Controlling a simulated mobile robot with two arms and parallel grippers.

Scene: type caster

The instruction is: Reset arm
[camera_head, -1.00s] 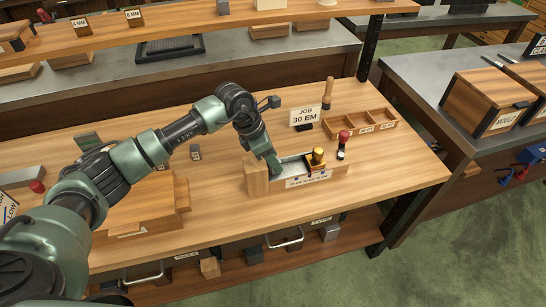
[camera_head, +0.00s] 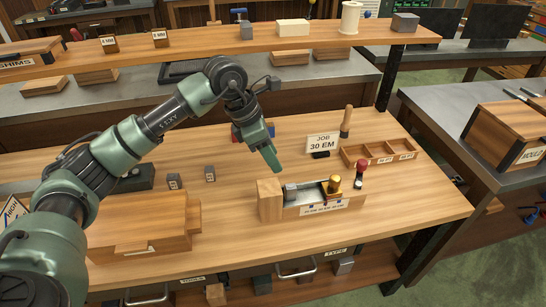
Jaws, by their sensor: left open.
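My left gripper (camera_head: 272,158) is raised above the bench, over the back left of a wooden caster mould box (camera_head: 270,200). It is apart from the box, and nothing shows between its fingers. My left arm comes in from the left and bends over the bench. My right gripper does not show.
A "JOB 30 EM" sign (camera_head: 322,144) and a divided wooden tray (camera_head: 380,151) stand behind the box. A wooden case (camera_head: 140,232) lies at the left. A shelf (camera_head: 200,57) with blocks runs across the back. The bench (camera_head: 420,205) is clear at right.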

